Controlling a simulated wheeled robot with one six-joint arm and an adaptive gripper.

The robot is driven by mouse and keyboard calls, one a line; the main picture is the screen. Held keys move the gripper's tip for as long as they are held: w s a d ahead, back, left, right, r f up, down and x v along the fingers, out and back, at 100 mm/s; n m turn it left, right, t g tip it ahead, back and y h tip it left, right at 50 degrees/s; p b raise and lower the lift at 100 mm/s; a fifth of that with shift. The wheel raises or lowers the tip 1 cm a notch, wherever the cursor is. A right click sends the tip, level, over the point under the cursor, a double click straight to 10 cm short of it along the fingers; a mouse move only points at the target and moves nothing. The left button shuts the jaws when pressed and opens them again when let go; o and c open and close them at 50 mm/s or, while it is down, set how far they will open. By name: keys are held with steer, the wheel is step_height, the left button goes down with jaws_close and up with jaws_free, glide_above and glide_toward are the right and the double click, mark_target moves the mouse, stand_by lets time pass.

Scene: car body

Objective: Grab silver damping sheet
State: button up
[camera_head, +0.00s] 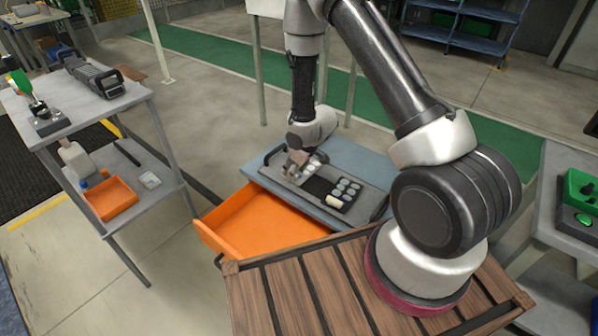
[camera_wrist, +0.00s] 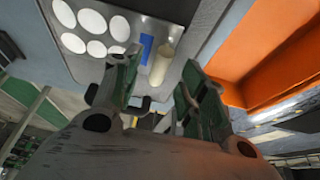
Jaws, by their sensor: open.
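A grey tray (camera_head: 346,212) with black handles lies on a blue-grey table. It holds several round pale discs (camera_head: 347,187), a dark patch (camera_head: 318,187) and a cream cylinder (camera_head: 333,202). In the wrist view, the discs (camera_wrist: 92,22) sit upper left, with a blue rectangle (camera_wrist: 146,48) and the cream cylinder (camera_wrist: 161,62) near the fingertips. My gripper (camera_head: 294,170) points down over the tray's left part. In the wrist view, my gripper (camera_wrist: 160,78) is open, its green-padded fingers apart and empty. I cannot tell which item is the silver damping sheet; part of the tray is hidden.
An open orange drawer (camera_head: 260,232) juts out in front of the blue-grey table (camera_head: 350,150). A grey shelf cart (camera_head: 75,112) with an orange bin (camera_head: 110,198) stands left. A slatted wooden surface (camera_head: 300,290) is in the foreground. A table with a green box (camera_head: 580,190) stands right.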

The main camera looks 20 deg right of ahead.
steer(key=shift+x, duration=1.15)
jaws_close()
steer(key=shift+r, duration=0.1)
